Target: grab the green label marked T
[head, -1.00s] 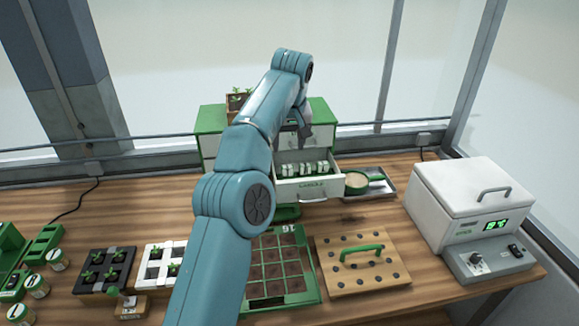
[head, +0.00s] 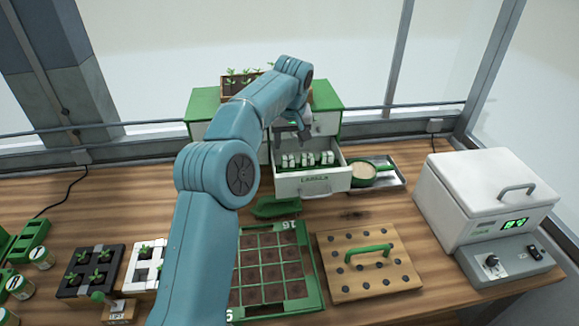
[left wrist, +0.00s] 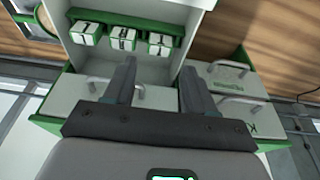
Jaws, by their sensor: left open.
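An open white drawer (head: 312,184) marked LABELS holds a row of small white and green labels (head: 307,160). The drawer also shows in the left wrist view (left wrist: 60,22), where three label blocks (left wrist: 122,38) with dark marks stand in a green holder. I cannot make out which label bears the T. My left gripper (head: 291,134) is over the back of the drawer, beside the cabinet front. In the left wrist view its two fingers (left wrist: 160,82) are spread and empty, apart from the labels. My right gripper is not in view.
The green-topped cabinet (head: 205,103) carries a seedling box (head: 240,85). A green scoop (head: 363,172) lies on a metal tray (head: 395,180) right of the drawer. In front are a seed tray (head: 270,265), a wooden dibber board (head: 345,286) and a white device (head: 480,195) at right.

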